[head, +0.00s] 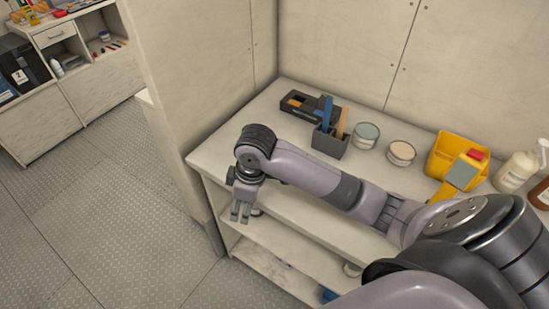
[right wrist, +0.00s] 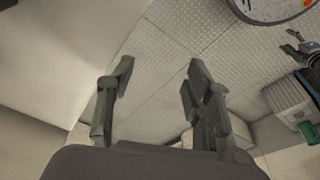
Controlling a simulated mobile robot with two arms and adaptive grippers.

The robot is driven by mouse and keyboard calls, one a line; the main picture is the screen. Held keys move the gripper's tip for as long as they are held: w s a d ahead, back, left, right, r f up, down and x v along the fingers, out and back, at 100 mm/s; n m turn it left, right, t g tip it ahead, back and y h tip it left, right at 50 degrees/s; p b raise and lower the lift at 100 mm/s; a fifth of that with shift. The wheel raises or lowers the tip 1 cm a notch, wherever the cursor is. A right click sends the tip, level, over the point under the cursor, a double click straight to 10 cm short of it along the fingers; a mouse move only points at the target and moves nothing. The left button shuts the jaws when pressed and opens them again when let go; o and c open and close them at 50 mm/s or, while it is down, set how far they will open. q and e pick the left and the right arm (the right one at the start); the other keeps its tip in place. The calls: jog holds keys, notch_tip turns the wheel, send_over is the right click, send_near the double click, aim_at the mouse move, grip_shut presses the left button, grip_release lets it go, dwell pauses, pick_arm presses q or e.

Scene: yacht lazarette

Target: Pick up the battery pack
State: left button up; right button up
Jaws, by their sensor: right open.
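I cannot pick out a battery pack for certain in either view. A dark tray (head: 296,103) with orange, blue and black pieces lies at the back of the counter; what each piece is stays unclear. My right gripper (head: 241,213) points down at the counter's left front edge, well to the left of and in front of that tray. In the right wrist view its two fingers (right wrist: 157,82) stand apart with nothing between them. My left gripper does not show in the head view.
The counter (head: 219,150) also holds a dark tool holder (head: 329,143), two round tubs (head: 366,135) (head: 401,152), a yellow bin (head: 446,151) and bottles (head: 515,172). Open shelving (head: 270,259) lies below. A partition (head: 190,60) rises at the left; the floor beyond is clear.

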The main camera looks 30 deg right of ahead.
jog(key=w+d+r+g+h, duration=0.1)
jog(key=w+d+r, duration=0.3)
jog(key=d+r, duration=0.4)
jog(key=w+d+r+g+h, duration=0.1)
jog(key=w+d+r, duration=0.2)
jog(key=d+r, duration=0.5)
jog(key=f, duration=0.3)
jog(key=a+f+p, duration=0.1)
jog(key=f, duration=0.6)
jog(key=shift+w+a+f+p, duration=0.2)
jog(key=shift+a+p, duration=0.1)
jog(key=shift+p, duration=0.1)
jog(key=shift+w+f+p, duration=0.1)
jog(key=shift+f+p, duration=0.6)
jog(key=shift+f, duration=1.95)
jog(key=shift+c, duration=0.3)
jog(key=shift+r, duration=0.1)
grip_shut()
